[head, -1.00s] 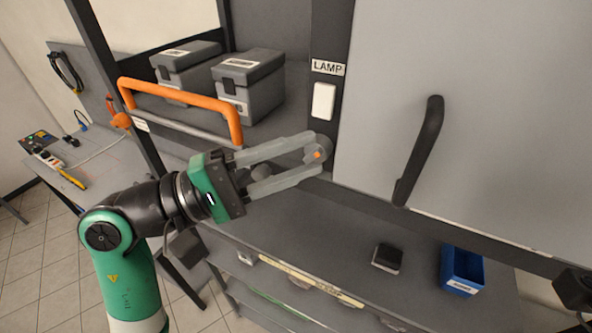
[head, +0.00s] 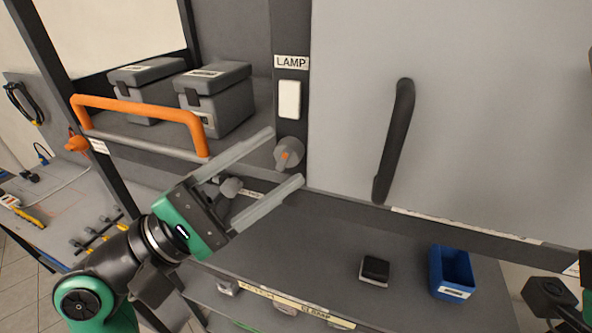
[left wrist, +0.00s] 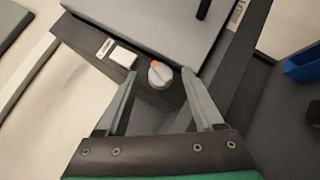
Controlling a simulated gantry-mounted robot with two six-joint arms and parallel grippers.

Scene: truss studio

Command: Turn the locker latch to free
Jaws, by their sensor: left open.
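The locker latch is a round grey knob with an orange mark (head: 288,153), on the dark post left of the grey locker door (head: 480,110). My left gripper (head: 286,157) is open, with its two long grey fingers spread and the tips on either side of the knob in the picture. In the left wrist view the knob (left wrist: 160,75) shows between and slightly beyond the fingertips (left wrist: 160,71), with a gap on each side. Its orange mark points to the upper left there. The fingers look clear of the knob; exact depth is hard to tell. My right gripper is not visible.
A white lamp switch (head: 289,99) sits above the knob. The door has a black handle (head: 394,140). An orange rail (head: 140,107) and two grey boxes stand left. A blue bin (head: 451,272) and a small dark block (head: 374,270) rest on the lower shelf.

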